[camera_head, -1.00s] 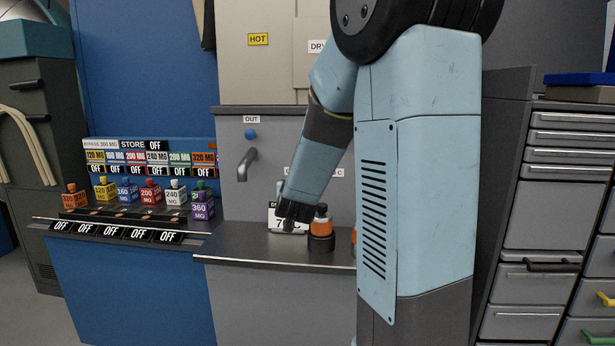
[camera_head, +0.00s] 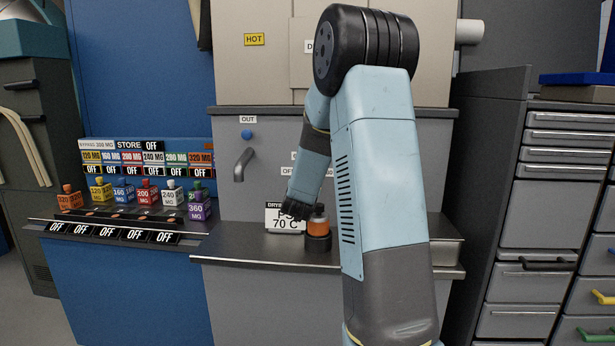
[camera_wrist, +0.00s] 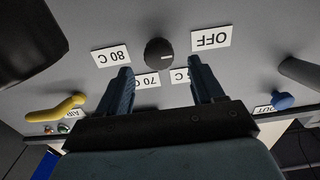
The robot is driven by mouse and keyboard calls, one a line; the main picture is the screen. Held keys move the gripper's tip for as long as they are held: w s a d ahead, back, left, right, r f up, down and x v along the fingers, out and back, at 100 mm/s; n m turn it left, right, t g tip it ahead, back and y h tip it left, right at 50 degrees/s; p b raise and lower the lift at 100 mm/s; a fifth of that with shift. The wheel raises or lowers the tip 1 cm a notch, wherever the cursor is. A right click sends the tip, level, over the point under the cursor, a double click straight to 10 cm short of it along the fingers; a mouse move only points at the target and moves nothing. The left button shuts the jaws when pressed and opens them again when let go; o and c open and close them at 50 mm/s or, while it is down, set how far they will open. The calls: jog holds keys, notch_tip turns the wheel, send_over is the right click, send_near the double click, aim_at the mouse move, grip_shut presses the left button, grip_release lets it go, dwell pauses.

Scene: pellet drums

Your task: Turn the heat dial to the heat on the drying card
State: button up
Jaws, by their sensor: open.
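The drying card (camera_head: 285,224) stands on the grey ledge and reads 70 C; its upper line is partly covered by my gripper (camera_head: 296,211). In the wrist view, which is upside down, the heat dial (camera_wrist: 158,52) is a round black knob with a small white mark on its right side. Around it are labels OFF (camera_wrist: 211,38), 80 C (camera_wrist: 111,56), 70 C (camera_wrist: 147,81) and one partly hidden label ending in C (camera_wrist: 180,75). My open gripper (camera_wrist: 160,72) has one finger to each side below the dial, apart from it.
A grey spout (camera_head: 243,163) and blue knob (camera_head: 247,134) are on the panel. A yellow handle (camera_wrist: 55,108) shows at left in the wrist view. Colored bottles stand in the store rack (camera_head: 130,216).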

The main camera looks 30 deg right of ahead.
jog(key=shift+x, duration=2.45)
jog(key=shift+c, duration=0.2)
